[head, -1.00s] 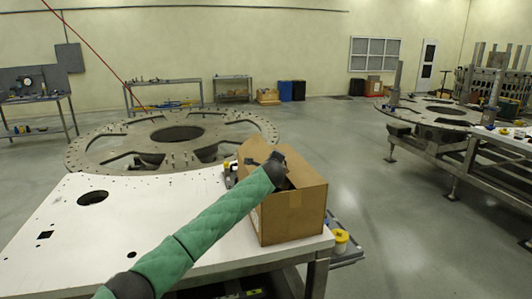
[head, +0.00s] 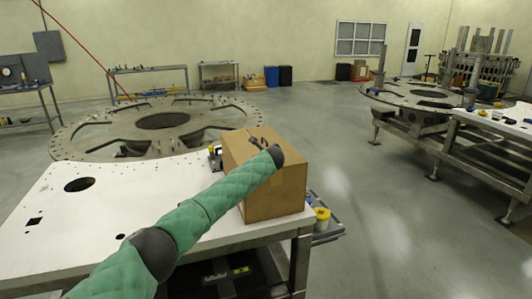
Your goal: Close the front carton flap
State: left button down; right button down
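The brown cardboard carton (head: 283,197) stands on the right corner of the white table. Its top (head: 240,145) now looks covered by flaps lying about flat; the arm hides part of the near edge, so I cannot tell how flush the front flap sits. My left arm, in a green sleeve, reaches in from the lower left across the carton's near left side. My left gripper (head: 257,143) is small and dark over the carton's top, at or just above the flaps. Its finger opening cannot be made out. My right gripper is out of view.
The white table (head: 110,205) has round and square holes and is mostly bare. A large metal turret ring (head: 75,140) lies behind it. Small items (head: 215,157) stand left of the carton. A yellow-topped object (head: 321,217) sits right of the table corner. Floor to the right is clear.

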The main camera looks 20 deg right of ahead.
pick_arm(q)
jog(key=shift+a+f, duration=0.15)
jog(key=shift+f, duration=0.05)
jog(key=c, duration=1.5)
grip_release()
jog(key=shift+r, duration=0.1)
